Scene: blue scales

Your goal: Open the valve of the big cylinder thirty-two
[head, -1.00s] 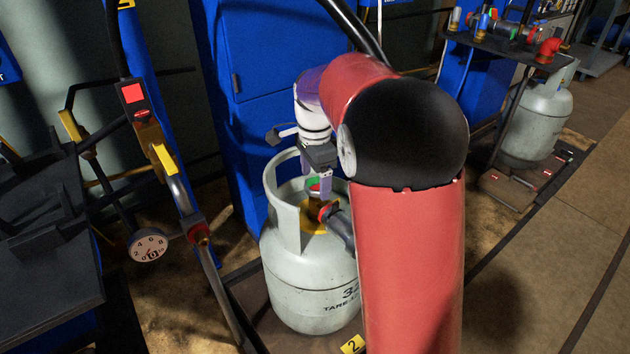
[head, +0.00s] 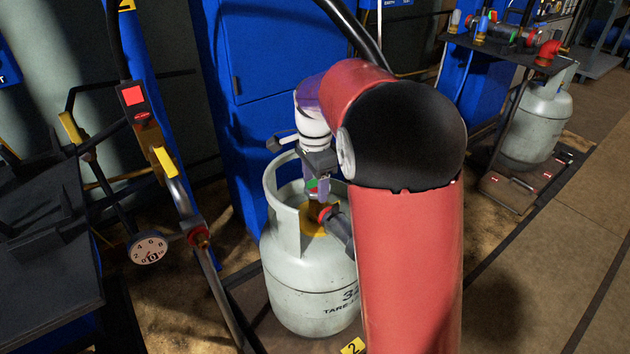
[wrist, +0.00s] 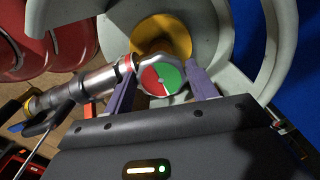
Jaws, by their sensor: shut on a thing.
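The big grey cylinder (head: 300,291) stands upright with a collar around its top. In the head view the green of the valve handle (head: 312,184) shows beside my fingers. My gripper (head: 317,190) points down into the collar. In the wrist view its purple fingers (wrist: 163,91) are on opposite sides of the disc, shut on it.
A hose coupling (head: 338,225) leaves the valve toward my arm. A lance with a yellow lever (head: 164,160) and a dial gauge (head: 148,248) are at left. A blue cabinet (head: 265,50) stands behind.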

